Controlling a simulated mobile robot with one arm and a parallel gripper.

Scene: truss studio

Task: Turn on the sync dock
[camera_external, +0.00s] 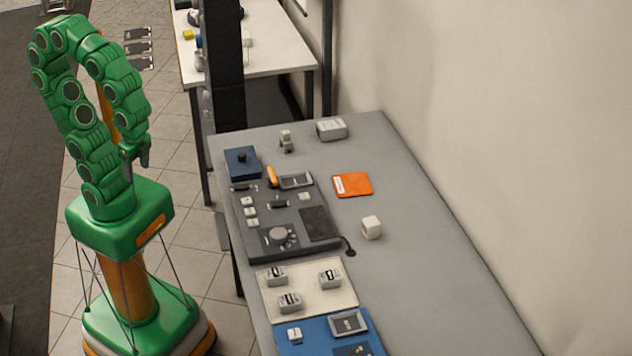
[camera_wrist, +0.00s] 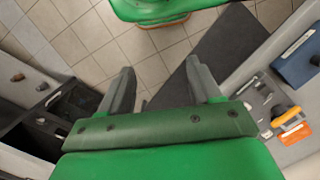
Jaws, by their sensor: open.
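A dark grey console (camera_external: 272,220) lies on the grey table, with a round dial (camera_external: 281,236), several small white buttons, dark switches, a small screen (camera_external: 295,181) and an orange handle (camera_external: 272,176) at its far edge. No label I can read says which device is the sync dock. My gripper (camera_external: 139,155) hangs beside my column, left of the table and well apart from the console. In the wrist view my gripper (camera_wrist: 161,72) is open and empty, with tiled floor between its fingers. The orange handle (camera_wrist: 285,116) also shows there at the right.
A blue box with a black knob (camera_external: 242,163), an orange pad (camera_external: 352,185), a white cube (camera_external: 371,228) and a grey device (camera_external: 331,129) stand around the console. A cream panel (camera_external: 322,304) and a blue panel (camera_external: 317,346) lie nearer. The table's right side is clear.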

